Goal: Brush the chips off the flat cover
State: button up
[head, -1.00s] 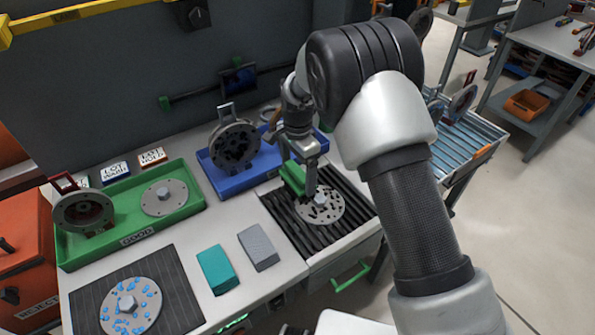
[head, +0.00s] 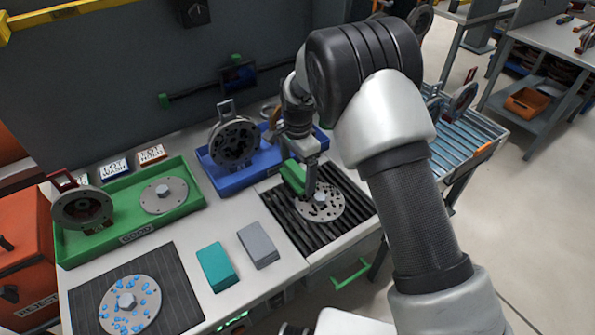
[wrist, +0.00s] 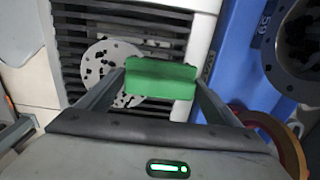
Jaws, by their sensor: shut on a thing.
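The flat cover (head: 322,211) is a grey disc with a raised hub, lying on the black slatted grate, with dark chips scattered over it. It also shows in the wrist view (wrist: 108,58), partly hidden behind the brush. My gripper (head: 303,178) is shut on a green brush (head: 292,177). In the wrist view the green brush (wrist: 160,77) sits between the two fingers. The brush is at the cover's far left edge in the head view; I cannot tell whether its bristles touch the cover.
The slatted grate (head: 285,231) surrounds the cover. A blue tray (head: 215,178) with a ported housing stands behind it. A green tray (head: 188,222) holds another disc at left. Teal (head: 217,267) and grey (head: 259,245) blocks lie nearer, beside a dark mat (head: 178,299) bearing a blue-spotted disc.

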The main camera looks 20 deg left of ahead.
jog(key=shift+w+d+r, duration=0.1)
jog(key=shift+w+d, duration=0.65)
jog(key=shift+w, duration=0.1)
jog(key=shift+w+d, duration=0.7)
jog(key=shift+w, duration=0.15)
jog(key=shift+s+a, duration=0.75)
jog(key=shift+s, duration=0.15)
jog(key=shift+s+a, duration=0.7)
jog(key=shift+s, duration=0.2)
jog(key=shift+w+d, duration=0.75)
jog(key=shift+w, duration=0.2)
jog(key=shift+w+d, duration=0.7)
jog(key=shift+w, duration=0.15)
jog(key=shift+r, duration=0.1)
jog(key=shift+r+p, duration=1.7)
jog(key=shift+r, duration=1.15)
